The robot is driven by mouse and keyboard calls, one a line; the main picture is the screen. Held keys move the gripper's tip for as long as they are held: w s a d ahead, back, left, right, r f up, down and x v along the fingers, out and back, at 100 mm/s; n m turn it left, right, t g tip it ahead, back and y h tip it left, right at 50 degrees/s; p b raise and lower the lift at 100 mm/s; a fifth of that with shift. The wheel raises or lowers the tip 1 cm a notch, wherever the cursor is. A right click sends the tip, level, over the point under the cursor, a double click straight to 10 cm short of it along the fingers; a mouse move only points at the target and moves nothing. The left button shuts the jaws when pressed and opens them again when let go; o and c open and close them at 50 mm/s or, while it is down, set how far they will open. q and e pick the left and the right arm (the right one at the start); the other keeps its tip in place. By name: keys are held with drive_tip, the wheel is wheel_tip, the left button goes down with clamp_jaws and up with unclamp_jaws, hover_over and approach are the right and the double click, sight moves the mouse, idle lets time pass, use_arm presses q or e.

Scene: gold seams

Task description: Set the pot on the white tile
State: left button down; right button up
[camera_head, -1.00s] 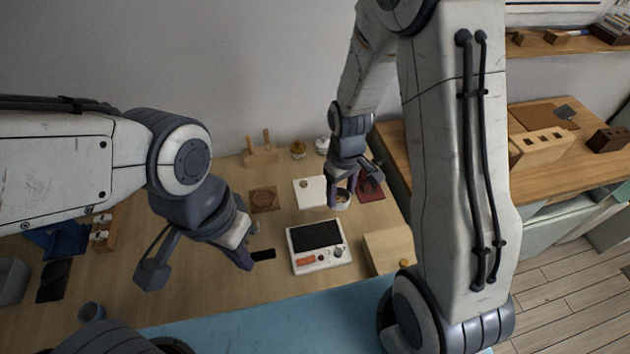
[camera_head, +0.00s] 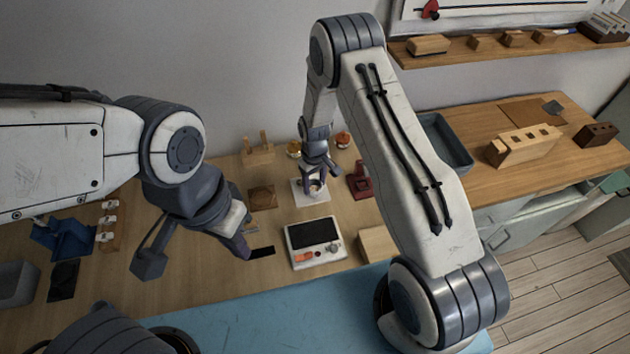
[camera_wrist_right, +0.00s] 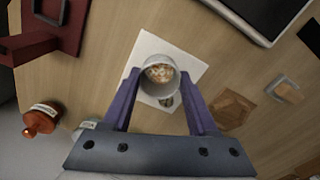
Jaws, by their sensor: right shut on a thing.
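The pot (camera_wrist_right: 158,72) is a small grey-white round cup with pale and orange bits inside. It also shows in the head view (camera_head: 316,188). My right gripper (camera_wrist_right: 159,82) is shut on it, one purple finger on each side. The white tile (camera_wrist_right: 148,45) lies flat on the table, and the pot is over it; I cannot tell whether it touches. The tile's edge also shows in the head view (camera_head: 296,193), partly hidden by gripper and pot. My left gripper (camera_head: 197,252) is open and empty, at the left above the table.
A white device with a dark screen (camera_head: 314,235) stands in front of the tile. A brown wooden square (camera_head: 262,197) lies left of it, a red stand (camera_head: 361,183) to its right. An orange-capped jar (camera_wrist_right: 42,118) and a wooden rack (camera_head: 258,153) stand behind.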

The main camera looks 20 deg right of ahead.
drive_tip(key=shift+f, duration=0.25)
drive_tip(key=shift+f, duration=0.2)
drive_tip(key=o, duration=1.3)
